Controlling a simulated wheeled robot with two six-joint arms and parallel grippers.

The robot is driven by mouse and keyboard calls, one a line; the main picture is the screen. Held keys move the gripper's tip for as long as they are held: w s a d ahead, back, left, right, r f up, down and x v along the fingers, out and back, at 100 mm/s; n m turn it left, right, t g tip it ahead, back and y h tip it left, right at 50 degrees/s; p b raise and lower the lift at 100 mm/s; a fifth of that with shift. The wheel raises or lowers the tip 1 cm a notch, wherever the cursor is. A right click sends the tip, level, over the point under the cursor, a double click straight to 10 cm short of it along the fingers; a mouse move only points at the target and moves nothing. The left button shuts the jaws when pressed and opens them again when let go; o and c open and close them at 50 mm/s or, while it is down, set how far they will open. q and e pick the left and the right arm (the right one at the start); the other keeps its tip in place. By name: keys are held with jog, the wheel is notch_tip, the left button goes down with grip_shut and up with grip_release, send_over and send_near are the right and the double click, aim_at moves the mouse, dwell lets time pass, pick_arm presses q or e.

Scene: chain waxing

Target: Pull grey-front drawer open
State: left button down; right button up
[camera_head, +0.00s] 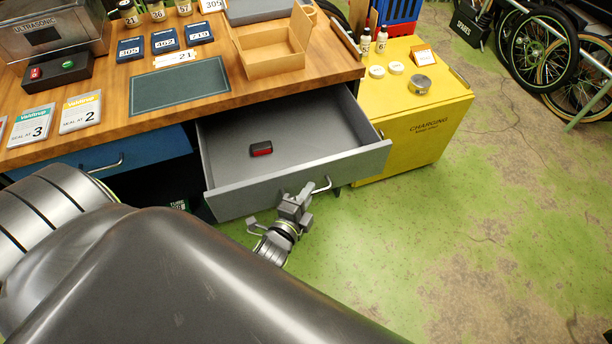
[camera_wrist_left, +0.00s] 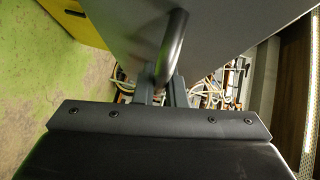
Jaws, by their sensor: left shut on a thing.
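The grey-front drawer (camera_head: 300,182) stands pulled out from under the wooden bench, its inside showing. A small black and red object (camera_head: 261,149) lies on its floor. My left gripper (camera_head: 302,197) is at the bar handle (camera_head: 321,186) on the drawer's front face and is shut on it. In the left wrist view the dark handle (camera_wrist_left: 172,48) runs down between the gripper fingers (camera_wrist_left: 161,92), against the grey drawer front (camera_wrist_left: 215,30). The fingertips are partly hidden by the handle. My right gripper is not in view.
A blue-front drawer (camera_head: 103,153) is shut at the left. A yellow charging cabinet (camera_head: 425,128) stands close to the drawer's right side. The bench top (camera_head: 110,115) holds cards, an open cardboard box (camera_head: 272,68) and a green mat (camera_head: 180,88). The green floor (camera_head: 480,230) at the right is clear.

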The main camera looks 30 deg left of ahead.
pick_arm(q)
jog(key=shift+f, duration=0.1)
jog(key=c, duration=1.5)
grip_release()
jog(key=shift+s, duration=0.15)
